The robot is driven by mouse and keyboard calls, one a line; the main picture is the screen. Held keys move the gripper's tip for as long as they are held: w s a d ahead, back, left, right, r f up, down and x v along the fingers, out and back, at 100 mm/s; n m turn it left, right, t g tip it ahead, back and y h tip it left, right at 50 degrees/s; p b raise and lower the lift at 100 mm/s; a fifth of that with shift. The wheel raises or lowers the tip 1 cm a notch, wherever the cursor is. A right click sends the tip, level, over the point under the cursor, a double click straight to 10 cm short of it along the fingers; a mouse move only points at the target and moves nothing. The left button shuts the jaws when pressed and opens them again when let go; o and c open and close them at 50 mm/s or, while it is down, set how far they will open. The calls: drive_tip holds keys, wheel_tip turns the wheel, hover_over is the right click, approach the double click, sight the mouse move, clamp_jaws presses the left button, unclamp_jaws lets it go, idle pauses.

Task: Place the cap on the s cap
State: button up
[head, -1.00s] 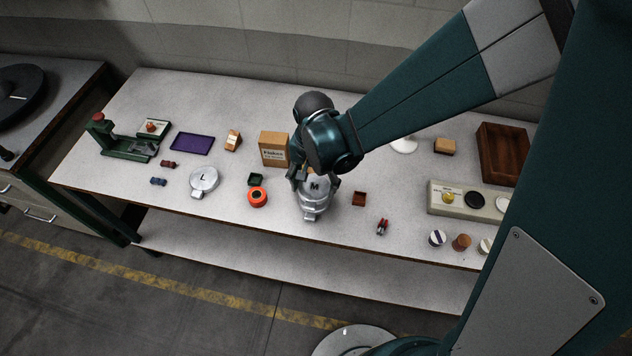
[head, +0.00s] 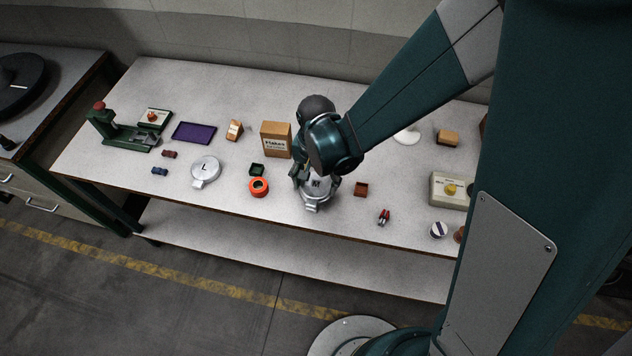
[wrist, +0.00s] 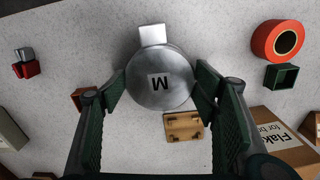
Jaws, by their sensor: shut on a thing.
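A round silver cap marked M (wrist: 160,82), with a square tab, sits between the fingertips of my gripper (wrist: 162,80) in the wrist view. The gripper is shut on the cap's sides. In the head view my gripper (head: 316,181) points down over the middle of the table, and the M cap (head: 314,197) shows below it, partly covered by the fingers. A similar silver cap marked L (head: 205,170) lies on the table to the left. No cap marked S can be made out. Whether anything lies under the M cap is hidden.
An orange ring (head: 258,187) and a small dark green box (head: 257,170) lie left of my gripper. A cardboard box (head: 276,140) stands close behind. A wooden piece (wrist: 183,126) lies near the cap.

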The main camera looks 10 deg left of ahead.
sight(316, 184)
drive_tip(key=shift+f, duration=0.2)
drive_tip(key=o, duration=1.2)
drive_tip(key=shift+r, duration=0.2)
drive_tip(key=shift+r+p, duration=0.6)
drive_tip(key=shift+r, duration=5.4)
drive_tip(key=s+d+r+t, duration=0.2)
drive_tip(key=d+r, duration=0.4)
drive_tip(key=d, duration=0.5)
drive_tip(key=s+d+r+n+t, duration=0.1)
drive_tip(key=s+d+r+t, duration=0.1)
drive_tip(key=d+r, duration=0.4)
drive_tip(key=s+d+r+t, duration=0.1)
drive_tip(key=d+r+t, duration=0.2)
drive_tip(key=d, duration=1.3)
drive_tip(key=shift+s+d+r+n, duration=0.15)
drive_tip(key=shift+s+r+n, duration=0.05)
drive_tip(key=shift+r, duration=0.65)
drive_tip(key=shift+s+d+r+n, duration=0.1)
drive_tip(key=shift+s+r+n, duration=0.1)
drive_tip(key=shift+r, duration=0.65)
